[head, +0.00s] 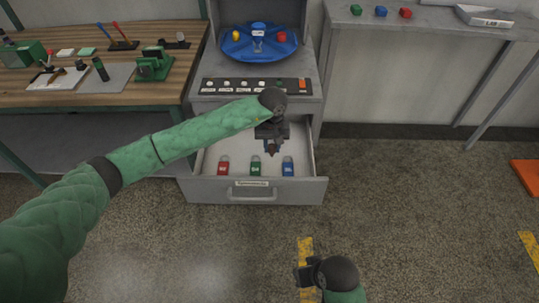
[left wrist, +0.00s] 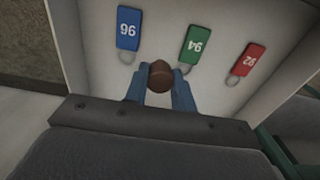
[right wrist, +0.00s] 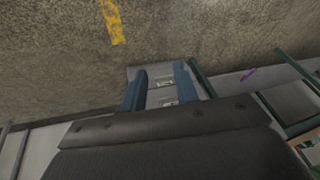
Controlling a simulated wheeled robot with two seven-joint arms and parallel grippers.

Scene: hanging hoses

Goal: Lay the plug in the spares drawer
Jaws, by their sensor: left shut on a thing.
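The drawer (head: 215,187) under the grey cabinet is pulled open; a small label on its front is too small to read surely. My left gripper (head: 271,147) is inside the drawer opening, pointing down, shut on a brown rounded plug, which shows between the blue fingers in the left wrist view (left wrist: 160,76). The plug is over the drawer floor; I cannot tell whether it touches it. My right gripper (head: 305,277) is low over the floor in front, away from the drawer. Its fingers are apart and empty in the right wrist view (right wrist: 160,85).
Red (head: 223,166), green (head: 255,166) and blue (head: 288,166) numbered tags lie in the drawer's front part. A switch panel (head: 256,85) and a blue round tray (head: 236,48) are above it. A wooden workbench (head: 125,92) stands left, a grey table (head: 440,22) right.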

